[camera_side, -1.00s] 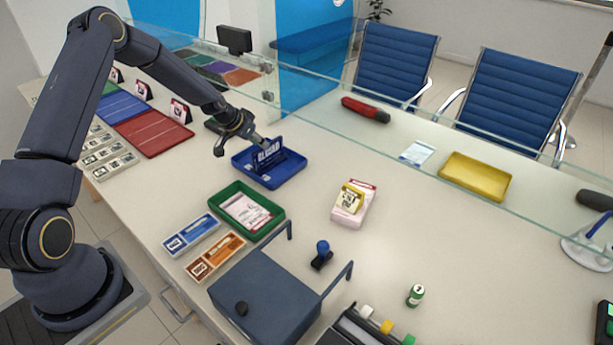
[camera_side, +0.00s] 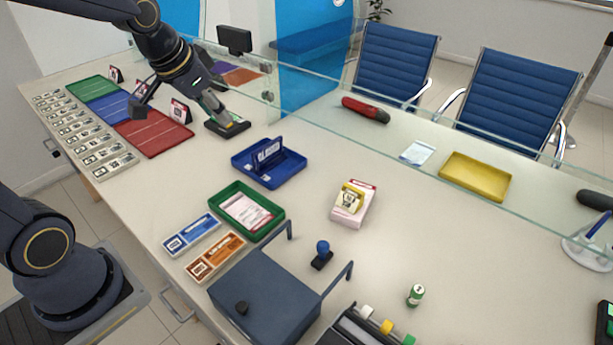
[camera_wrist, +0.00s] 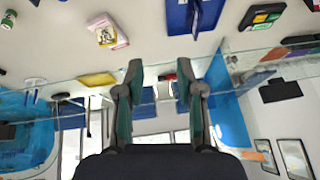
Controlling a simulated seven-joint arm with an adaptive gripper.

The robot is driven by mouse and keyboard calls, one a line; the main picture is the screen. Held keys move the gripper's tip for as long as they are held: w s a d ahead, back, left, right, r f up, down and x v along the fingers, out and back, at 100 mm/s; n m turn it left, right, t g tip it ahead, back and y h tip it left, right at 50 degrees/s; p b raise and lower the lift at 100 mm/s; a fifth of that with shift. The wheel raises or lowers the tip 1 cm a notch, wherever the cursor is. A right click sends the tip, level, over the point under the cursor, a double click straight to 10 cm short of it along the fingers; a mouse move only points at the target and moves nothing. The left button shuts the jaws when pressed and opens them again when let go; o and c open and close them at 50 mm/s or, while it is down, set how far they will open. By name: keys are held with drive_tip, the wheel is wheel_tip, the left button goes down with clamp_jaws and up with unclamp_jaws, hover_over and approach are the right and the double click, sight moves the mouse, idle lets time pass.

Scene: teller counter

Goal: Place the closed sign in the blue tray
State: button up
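The blue closed sign (camera_side: 267,154) stands inside the blue tray (camera_side: 293,172) near the middle of the counter, with its lettered face toward the side camera. The tray (camera_wrist: 176,18) and the sign (camera_wrist: 194,14) also show at the top edge of the wrist view, partly cut off. My gripper (camera_wrist: 159,66) is open, with its two fingers apart and nothing between them. It is clear of the sign and tray, up and to their left in the side view.
A dark device (camera_side: 230,124) lies near my gripper. A green tray (camera_side: 268,226) with papers sits in front of the blue tray. A glass screen (camera_side: 350,125) runs along the counter. A yellow tray (camera_side: 476,178) lies behind it. Bare counter lies right of the blue tray.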

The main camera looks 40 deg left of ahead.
drive_tip(key=s+d+r+n+h, duration=0.1)
drive_tip(key=s+d, duration=0.3)
drive_tip(key=s, duration=0.9)
drive_tip(key=shift+s+r, duration=0.2)
drive_tip(key=shift+r, duration=0.25)
